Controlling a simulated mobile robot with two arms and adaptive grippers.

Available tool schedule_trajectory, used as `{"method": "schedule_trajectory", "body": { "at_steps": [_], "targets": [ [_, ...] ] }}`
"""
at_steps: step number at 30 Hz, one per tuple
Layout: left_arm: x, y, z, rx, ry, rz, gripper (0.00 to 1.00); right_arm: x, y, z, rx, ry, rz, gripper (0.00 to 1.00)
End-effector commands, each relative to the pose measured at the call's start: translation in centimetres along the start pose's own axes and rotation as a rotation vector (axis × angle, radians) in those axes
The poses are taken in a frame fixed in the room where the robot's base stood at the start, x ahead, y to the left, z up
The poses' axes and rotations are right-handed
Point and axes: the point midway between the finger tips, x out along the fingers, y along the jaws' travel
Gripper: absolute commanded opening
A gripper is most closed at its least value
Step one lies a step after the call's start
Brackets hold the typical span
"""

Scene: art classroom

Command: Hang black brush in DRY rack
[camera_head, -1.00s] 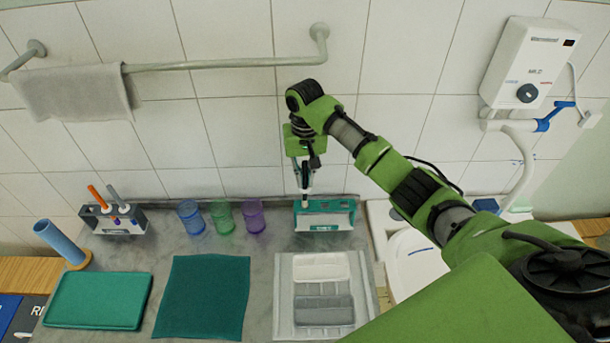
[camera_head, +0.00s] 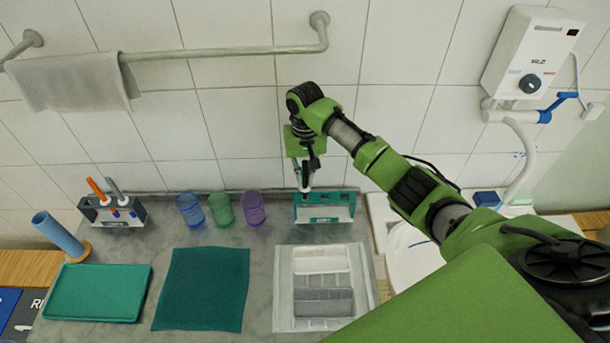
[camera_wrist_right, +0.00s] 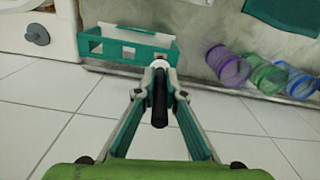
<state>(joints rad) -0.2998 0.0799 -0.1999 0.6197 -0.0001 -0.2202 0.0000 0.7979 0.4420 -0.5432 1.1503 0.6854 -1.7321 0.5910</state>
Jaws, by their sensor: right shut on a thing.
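My right gripper (camera_head: 305,187) points down at the left part of a teal and white rack (camera_head: 343,213) by the wall. Its label is too small to read. In the right wrist view the gripper (camera_wrist_right: 160,72) is shut on a black brush (camera_wrist_right: 159,100), whose dark handle shows between the fingers. The teal rack (camera_wrist_right: 91,46) lies just beyond the fingertips there. I cannot tell whether the brush touches the rack. My left gripper is not in view.
A grey rack (camera_head: 130,220) with orange and grey tools stands at left. Blue (camera_head: 190,210), green (camera_head: 222,208) and purple (camera_head: 253,208) cups stand between the racks. A palette tray (camera_head: 323,260) lies in front of the teal rack. A towel bar (camera_head: 220,57) runs above.

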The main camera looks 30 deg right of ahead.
Motion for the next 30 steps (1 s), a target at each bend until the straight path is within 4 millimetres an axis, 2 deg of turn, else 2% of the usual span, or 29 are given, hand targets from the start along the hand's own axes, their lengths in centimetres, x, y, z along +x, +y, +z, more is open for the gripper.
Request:
{"method": "schedule_trajectory", "body": {
  "at_steps": [13,30],
  "targets": [
    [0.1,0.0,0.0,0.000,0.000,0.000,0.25,0.2,0.0,0.0,0.000,0.000,0.000,0.00],
    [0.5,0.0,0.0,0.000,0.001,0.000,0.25,2.2,-0.1,0.0,0.000,-0.001,0.000,0.00]
  ]
}}
